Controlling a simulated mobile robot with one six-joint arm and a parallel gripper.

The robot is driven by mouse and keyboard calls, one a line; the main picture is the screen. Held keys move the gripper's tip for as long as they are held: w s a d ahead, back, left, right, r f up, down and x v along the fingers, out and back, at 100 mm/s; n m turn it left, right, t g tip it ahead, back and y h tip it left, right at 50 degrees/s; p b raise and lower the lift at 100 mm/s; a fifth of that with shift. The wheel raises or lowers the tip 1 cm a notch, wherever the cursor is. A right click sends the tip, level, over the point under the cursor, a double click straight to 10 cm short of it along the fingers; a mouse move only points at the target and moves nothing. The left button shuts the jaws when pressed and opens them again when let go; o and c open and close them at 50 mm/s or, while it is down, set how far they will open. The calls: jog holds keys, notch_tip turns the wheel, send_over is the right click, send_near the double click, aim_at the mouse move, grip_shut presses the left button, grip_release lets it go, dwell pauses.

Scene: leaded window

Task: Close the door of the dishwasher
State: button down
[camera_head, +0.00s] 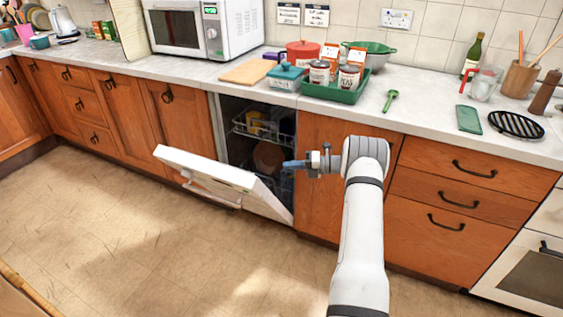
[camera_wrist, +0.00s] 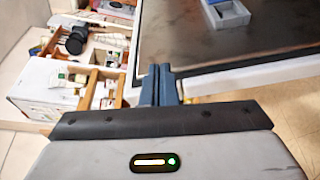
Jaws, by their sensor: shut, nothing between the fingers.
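The dishwasher door (camera_head: 212,172) is white and hangs partly open, tilted outward and down from its bottom edge. Behind it the dishwasher's dark opening (camera_head: 240,112) shows a rack (camera_head: 262,133) with dishes. My gripper (camera_head: 287,164) points left in front of the right side of the opening, beside the door's right end. Its blue-grey fingers are together and empty; they also show in the wrist view (camera_wrist: 160,84). There, a dark panel with a pale rim, seemingly the door's inner face (camera_wrist: 215,48), lies just beyond the fingertips. I cannot tell whether they touch it.
The countertop (camera_head: 425,100) above holds a microwave (camera_head: 190,28), a green tray (camera_head: 335,94) with jars, and utensils. Wooden cabinets (camera_head: 345,130) stand on both sides of the dishwasher.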

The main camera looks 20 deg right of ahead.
jog(key=v, duration=0.6)
jog(key=s+a+r+n+y+b, duration=0.1)
jog(key=s+a+n+b, duration=0.15)
jog(key=a, duration=0.75)
jog(key=s+a+r+n+b, duration=0.15)
jog(key=s+a, duration=0.25)
jog(key=a, duration=0.5)
jog(key=s+a+r+n+y+b, duration=0.1)
jog(key=s+a+r+n, duration=0.2)
jog(key=a, duration=0.7)
notch_tip(320, 180, down, 11)
jog(key=d+m+t+h+b, duration=0.2)
jog(key=m+t+h+b, duration=0.2)
jog(key=m+t+h, duration=0.5)
jog(key=w+a+r+m+y+b, duration=0.1)
jog(key=w+a+r+y, duration=0.1)
jog(key=w, duration=0.8)
jog(key=shift+w+a+r+m+y, duration=0.15)
jog(key=shift+a+r+m+y, duration=0.35)
jog(key=shift+r, duration=0.3)
